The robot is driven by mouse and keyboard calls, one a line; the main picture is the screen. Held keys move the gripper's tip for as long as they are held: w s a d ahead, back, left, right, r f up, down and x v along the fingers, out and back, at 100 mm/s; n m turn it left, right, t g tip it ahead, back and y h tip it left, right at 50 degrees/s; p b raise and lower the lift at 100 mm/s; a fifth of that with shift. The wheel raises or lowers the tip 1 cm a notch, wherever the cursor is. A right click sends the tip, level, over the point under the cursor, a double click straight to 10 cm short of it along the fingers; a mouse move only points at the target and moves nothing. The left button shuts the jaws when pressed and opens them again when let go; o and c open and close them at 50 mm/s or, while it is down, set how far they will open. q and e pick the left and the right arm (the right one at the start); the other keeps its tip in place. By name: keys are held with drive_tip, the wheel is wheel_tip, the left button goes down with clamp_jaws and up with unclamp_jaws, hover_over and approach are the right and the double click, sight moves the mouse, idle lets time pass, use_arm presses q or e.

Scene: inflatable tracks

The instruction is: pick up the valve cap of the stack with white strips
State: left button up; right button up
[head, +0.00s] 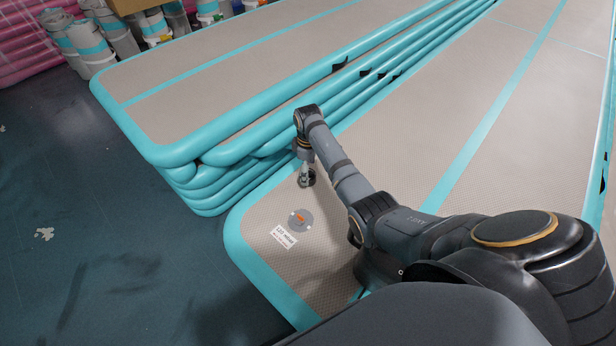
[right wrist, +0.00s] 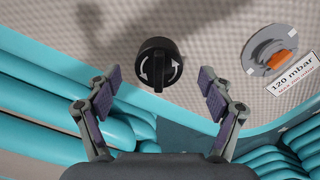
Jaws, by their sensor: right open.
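A black round valve cap (right wrist: 158,63) with white curved arrows and a raised grip bar shows in the right wrist view. It is just beyond and between the fingertips of my right gripper (right wrist: 160,84), which is open, with a gap on both sides. In the head view my right gripper (head: 306,179) points down over the near corner of the front grey mat stack (head: 262,212). That stack shows turquoise edges and strips; I see no white strips. The cap cannot be made out clearly in the head view. My left gripper is out of view.
A round grey valve (head: 301,220) with an orange centre sits on the front mat near a white "120 mbar" label (head: 283,236). A taller stack of grey mats (head: 215,85) with turquoise edges lies behind. Dark floor (head: 90,200) is clear at left.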

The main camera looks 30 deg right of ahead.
drive_tip(key=shift+w+f, duration=0.1)
drive_tip(key=shift+f, duration=1.3)
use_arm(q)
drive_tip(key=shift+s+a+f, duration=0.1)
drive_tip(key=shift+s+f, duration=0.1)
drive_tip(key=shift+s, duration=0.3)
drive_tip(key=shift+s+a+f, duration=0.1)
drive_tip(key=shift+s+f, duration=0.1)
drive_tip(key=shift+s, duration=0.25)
use_arm(e)
drive_tip(key=shift+r, duration=0.1)
drive_tip(key=c, duration=1)
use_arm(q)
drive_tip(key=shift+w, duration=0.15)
